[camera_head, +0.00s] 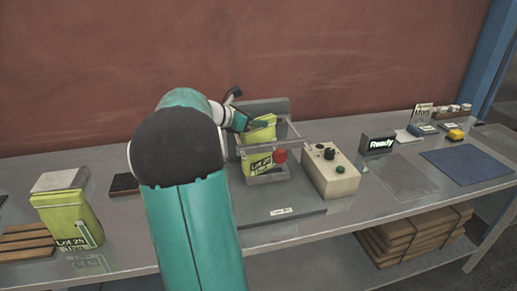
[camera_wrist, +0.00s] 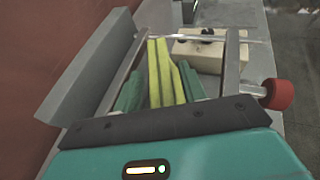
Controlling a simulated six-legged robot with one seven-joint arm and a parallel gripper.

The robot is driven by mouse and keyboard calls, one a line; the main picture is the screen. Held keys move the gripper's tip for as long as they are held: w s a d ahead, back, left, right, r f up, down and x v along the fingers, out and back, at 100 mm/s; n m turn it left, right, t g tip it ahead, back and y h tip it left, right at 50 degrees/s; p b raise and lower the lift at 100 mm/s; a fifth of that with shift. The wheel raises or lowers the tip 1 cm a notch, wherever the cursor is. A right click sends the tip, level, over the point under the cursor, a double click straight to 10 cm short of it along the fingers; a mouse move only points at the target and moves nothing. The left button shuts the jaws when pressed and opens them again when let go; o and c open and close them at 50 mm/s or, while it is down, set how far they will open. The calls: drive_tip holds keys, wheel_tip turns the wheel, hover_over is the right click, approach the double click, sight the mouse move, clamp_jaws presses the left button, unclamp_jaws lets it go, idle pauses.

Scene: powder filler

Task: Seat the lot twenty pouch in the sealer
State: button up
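A yellow-green pouch (camera_head: 260,133) stands upright inside the metal frame of the sealer (camera_head: 265,106). Its label starts "Lot 2"; the last digit is hard to read, and the frame's rails cross its front. My gripper (camera_head: 243,124) is at the pouch's top, partly hidden behind my arm in the head view. In the wrist view, the teal fingers of my gripper (camera_wrist: 162,88) lie along both sides of the pouch (camera_wrist: 165,65), with no clear gap, and appear shut on it. The pouch is between the frame's side rails; its bottom is hidden.
A red knob (camera_head: 280,156) sticks out at the sealer's front. A beige control box (camera_head: 331,172) stands just right of it, with a "Ready" display (camera_head: 378,144) beyond. Another pouch labelled "Lot 25" (camera_head: 68,220) stands at the left. A blue mat (camera_head: 465,164) lies far right.

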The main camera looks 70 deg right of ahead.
clamp_jaws()
drive_tip(key=shift+r, duration=0.1)
